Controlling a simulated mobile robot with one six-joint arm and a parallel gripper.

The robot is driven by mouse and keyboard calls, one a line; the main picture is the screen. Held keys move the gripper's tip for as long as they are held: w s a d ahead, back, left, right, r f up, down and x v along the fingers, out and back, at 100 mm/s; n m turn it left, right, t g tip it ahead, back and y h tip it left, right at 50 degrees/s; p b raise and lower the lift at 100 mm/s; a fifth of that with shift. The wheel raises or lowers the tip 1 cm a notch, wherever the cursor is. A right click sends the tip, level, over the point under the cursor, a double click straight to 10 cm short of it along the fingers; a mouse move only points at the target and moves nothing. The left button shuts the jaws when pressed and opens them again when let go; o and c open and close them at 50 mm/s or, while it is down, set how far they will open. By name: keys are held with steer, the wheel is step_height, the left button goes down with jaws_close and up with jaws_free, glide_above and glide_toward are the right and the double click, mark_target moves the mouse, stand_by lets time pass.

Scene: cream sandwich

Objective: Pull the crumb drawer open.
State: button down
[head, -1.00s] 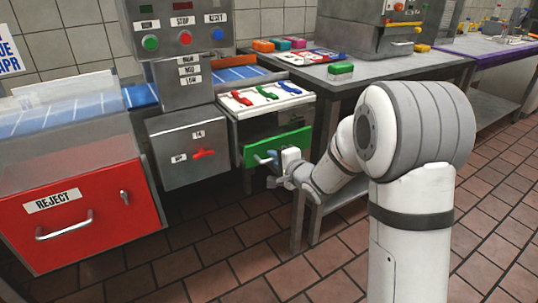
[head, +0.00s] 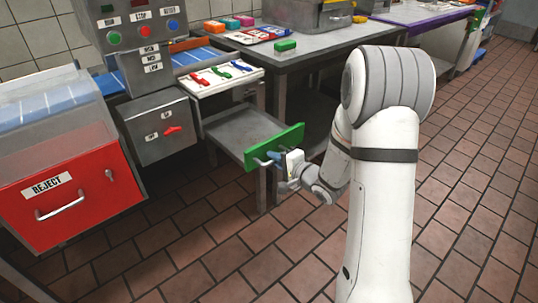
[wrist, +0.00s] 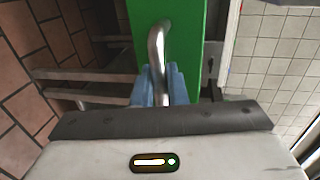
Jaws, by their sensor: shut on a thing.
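The crumb drawer has a green front (head: 276,144) and a grey tray (head: 238,130) that stands well out from under the machine, beneath the white tool tray. My gripper (head: 277,159) is at the drawer front, its blue fingers shut on the metal bar handle. In the wrist view the handle (wrist: 156,48) runs from the green front (wrist: 190,25) down between the blue fingers (wrist: 161,88). The inside of the drawer shows as bare grey metal in the head view.
A red reject bin (head: 75,195) stands at the left, with a grey switch box (head: 160,128) beside it. A white tray (head: 222,78) with coloured tools sits above the drawer. A steel table (head: 330,45) is behind. Tiled floor is clear in front.

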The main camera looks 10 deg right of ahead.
stand_by(0.3)
steer(key=c, duration=1.6)
jaws_free()
steer(key=shift+o, duration=0.2)
steer(key=p+v, duration=0.1)
steer(key=v, duration=0.6)
steer(key=shift+s+d+p, duration=0.3)
steer(key=shift+r, duration=0.1)
